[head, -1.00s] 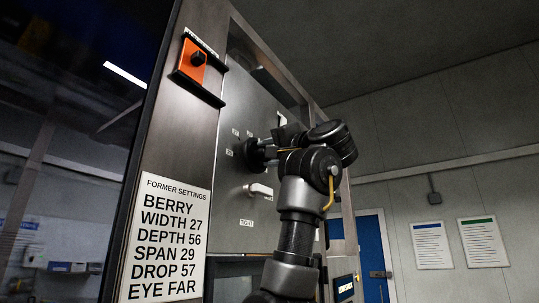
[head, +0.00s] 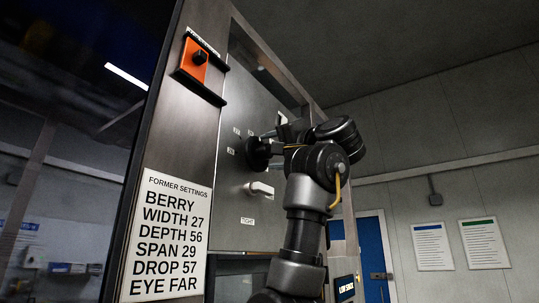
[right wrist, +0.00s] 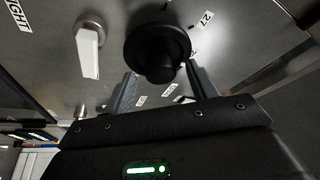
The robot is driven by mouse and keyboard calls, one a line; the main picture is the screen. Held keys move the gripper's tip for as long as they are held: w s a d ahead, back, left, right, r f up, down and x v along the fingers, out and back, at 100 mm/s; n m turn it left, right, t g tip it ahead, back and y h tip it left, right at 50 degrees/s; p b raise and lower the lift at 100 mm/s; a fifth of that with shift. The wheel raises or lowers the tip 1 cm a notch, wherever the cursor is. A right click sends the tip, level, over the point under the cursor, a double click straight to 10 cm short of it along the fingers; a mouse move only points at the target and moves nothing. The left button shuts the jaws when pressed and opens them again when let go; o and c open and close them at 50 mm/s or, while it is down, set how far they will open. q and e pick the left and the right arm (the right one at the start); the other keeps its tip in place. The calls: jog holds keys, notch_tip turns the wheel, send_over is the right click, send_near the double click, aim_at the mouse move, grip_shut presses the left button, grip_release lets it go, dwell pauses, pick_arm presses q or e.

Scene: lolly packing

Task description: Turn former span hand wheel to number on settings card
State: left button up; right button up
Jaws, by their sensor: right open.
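The settings card (head: 165,237) on the cabinet's front post reads SPAN 29, among other lines. A black hand wheel (head: 258,153) sits on the grey panel; it also shows in the right wrist view (right wrist: 158,46) with a round hub facing me. My right gripper (right wrist: 161,73) is open, with one finger on each side of the hub; I cannot tell whether they touch it. In the head view my arm hides most of this gripper. A small label reading 27 (right wrist: 207,19) is beside the wheel in the right wrist view. My left gripper is out of view.
A white lever handle (head: 260,188) is below the wheel, above a TIGHT label (head: 247,221). An orange plate with a black knob (head: 194,66) is high on the post. A blue door (head: 373,255) and two posters are at the right.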

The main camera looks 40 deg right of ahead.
jog(key=b+v, duration=0.4)
jog(key=v, duration=0.5)
jog(key=shift+s, duration=0.1)
